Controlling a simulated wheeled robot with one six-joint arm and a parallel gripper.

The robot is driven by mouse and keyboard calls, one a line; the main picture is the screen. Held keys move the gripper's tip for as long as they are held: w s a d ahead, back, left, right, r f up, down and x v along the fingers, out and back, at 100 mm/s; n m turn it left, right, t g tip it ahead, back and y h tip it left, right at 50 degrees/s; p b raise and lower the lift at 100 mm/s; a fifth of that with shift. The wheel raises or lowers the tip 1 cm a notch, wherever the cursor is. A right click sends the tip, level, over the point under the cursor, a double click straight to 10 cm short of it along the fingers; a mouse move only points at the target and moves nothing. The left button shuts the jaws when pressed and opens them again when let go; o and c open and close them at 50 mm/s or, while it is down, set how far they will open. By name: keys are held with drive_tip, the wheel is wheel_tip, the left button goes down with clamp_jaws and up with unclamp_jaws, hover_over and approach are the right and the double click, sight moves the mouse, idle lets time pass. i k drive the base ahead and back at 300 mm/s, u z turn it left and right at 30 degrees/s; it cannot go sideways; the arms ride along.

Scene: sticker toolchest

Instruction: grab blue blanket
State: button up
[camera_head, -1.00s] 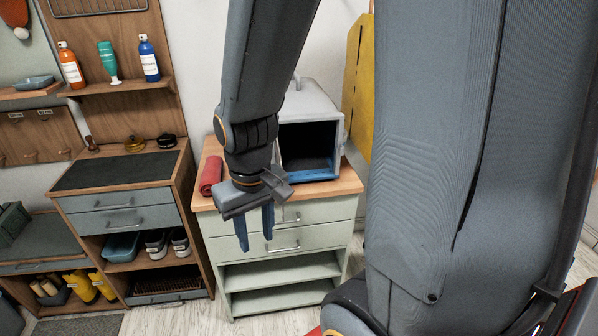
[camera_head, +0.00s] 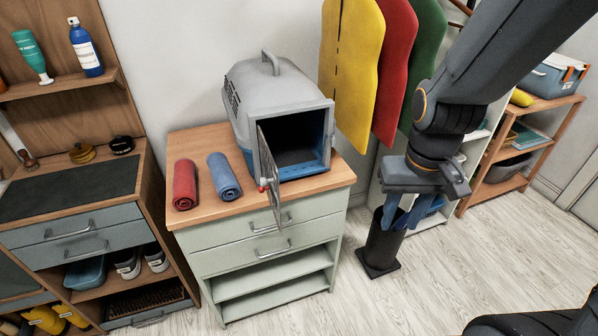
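The blue blanket (camera_head: 224,176) is a rolled bundle on the wooden top of a pale green cabinet (camera_head: 262,225). A red rolled blanket (camera_head: 185,185) lies to its left. A grey pet carrier (camera_head: 277,103) with a blue base stands to its right, its door (camera_head: 268,172) swung open toward the front. My gripper (camera_head: 402,220) hangs pointing down to the right of the cabinet, well away from the blue blanket. Its two blue fingers are apart, with nothing seen between them.
A black bin (camera_head: 381,245) stands on the floor behind my gripper. Yellow, red and green garments (camera_head: 355,75) hang on the wall. A wooden shelf unit (camera_head: 500,187) is at the right. The floor in front is clear.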

sight(227, 186)
drive_tip(key=z, duration=0.05)
drive_tip(key=k, duration=0.7)
drive_tip(key=u, duration=0.75)
drive_tip(key=i, duration=0.5)
drive_tip(key=u, duration=0.05)
drive_tip(key=k, duration=0.6)
drive_tip(key=u, duration=0.55)
drive_tip(key=i, duration=1.05)
drive_tip(key=z, duration=0.05)
